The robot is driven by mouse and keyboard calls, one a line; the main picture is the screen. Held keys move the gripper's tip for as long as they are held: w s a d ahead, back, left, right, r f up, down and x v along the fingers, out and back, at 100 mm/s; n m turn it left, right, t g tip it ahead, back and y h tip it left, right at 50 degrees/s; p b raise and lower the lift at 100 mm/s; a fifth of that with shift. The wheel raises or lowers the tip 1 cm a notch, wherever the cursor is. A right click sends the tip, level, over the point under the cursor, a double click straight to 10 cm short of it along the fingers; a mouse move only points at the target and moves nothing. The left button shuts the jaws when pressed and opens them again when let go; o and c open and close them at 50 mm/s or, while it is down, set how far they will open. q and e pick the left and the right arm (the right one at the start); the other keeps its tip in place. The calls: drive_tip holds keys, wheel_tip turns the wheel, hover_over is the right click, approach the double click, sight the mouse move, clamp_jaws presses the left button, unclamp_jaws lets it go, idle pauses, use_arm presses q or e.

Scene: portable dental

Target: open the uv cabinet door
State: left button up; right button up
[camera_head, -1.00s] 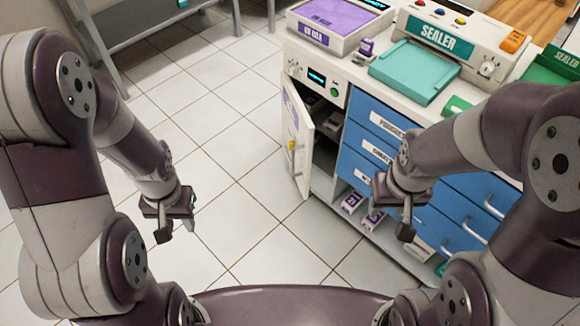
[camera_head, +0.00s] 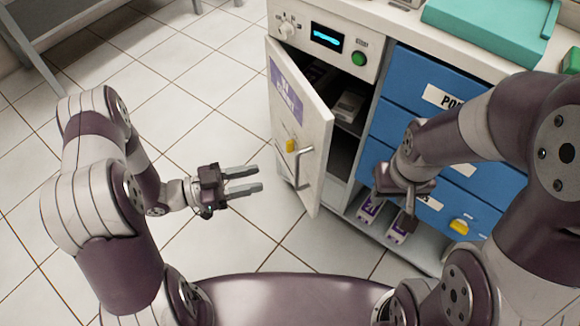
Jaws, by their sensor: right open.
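The UV cabinet door (camera_head: 311,125) is white with a purple label and stands ajar, its free edge swung out to the front. A silver bar handle (camera_head: 304,168) and a yellow knob (camera_head: 291,146) are on its outer face. The cabinet's dark inside (camera_head: 348,140) shows right of the door, with pale items on a shelf. My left gripper (camera_head: 258,180) is open and empty, its two fingers pointing right toward the door's outer face, apart from the handle. My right gripper (camera_head: 408,218) is open and points down in front of the blue drawers; its fingertips are partly hidden.
A control panel (camera_head: 327,40) with a display and green button sits above the cabinet opening. Blue drawers (camera_head: 405,90) stand to its right. Purple-and-white boxes (camera_head: 368,207) lie on the low shelf. Tiled floor left of the door is clear.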

use_arm(q)
drive_tip(key=b+x, duration=0.2)
drive_tip(key=x, duration=0.7)
drive_tip(key=shift+d+b, duration=0.3)
drive_tip(key=shift+d, duration=0.1)
drive_tip(key=shift+w+f, duration=0.1)
clamp_jaws()
